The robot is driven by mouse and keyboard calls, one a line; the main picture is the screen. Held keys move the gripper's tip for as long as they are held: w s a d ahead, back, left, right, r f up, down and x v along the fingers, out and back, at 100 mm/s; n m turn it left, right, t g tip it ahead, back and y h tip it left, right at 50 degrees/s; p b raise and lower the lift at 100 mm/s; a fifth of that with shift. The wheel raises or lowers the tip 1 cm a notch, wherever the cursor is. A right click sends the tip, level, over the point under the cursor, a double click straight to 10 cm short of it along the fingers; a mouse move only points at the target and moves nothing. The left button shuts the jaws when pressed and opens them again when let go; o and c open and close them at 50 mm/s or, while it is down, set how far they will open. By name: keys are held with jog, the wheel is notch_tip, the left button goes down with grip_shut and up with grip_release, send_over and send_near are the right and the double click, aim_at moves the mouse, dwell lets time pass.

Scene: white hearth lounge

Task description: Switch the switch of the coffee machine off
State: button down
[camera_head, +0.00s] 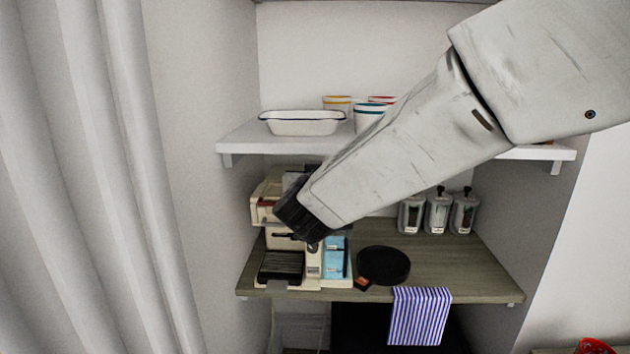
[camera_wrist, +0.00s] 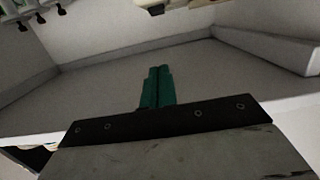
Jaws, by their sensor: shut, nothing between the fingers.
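The cream coffee machine (camera_head: 265,208) stands at the left end of the wooden shelf in the head view. It has a dark drip grate at its lower left and a blue panel at its lower right. My arm comes in from the upper right. The dark body of my gripper (camera_head: 299,212) covers the machine's upper middle; I cannot tell whether it touches. In the wrist view my gripper's green fingers (camera_wrist: 157,86) are together, with nothing between them. I cannot make out the switch in either view.
A black round pan (camera_head: 384,264) lies right of the machine. Several canisters (camera_head: 437,213) stand farther right. A striped cloth (camera_head: 420,316) hangs over the front edge. The upper shelf (camera_head: 240,138) holds a white dish (camera_head: 302,123) and cups (camera_head: 369,116). A wall closes the left side.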

jog(key=w, duration=0.2)
jog(key=w+f, duration=0.1)
jog(key=w, duration=0.4)
jog(key=shift+w+d+f, duration=0.1)
jog(key=shift+f, duration=0.05)
notch_tip(320, 180, down, 2)
jog(key=shift+f, duration=0.8)
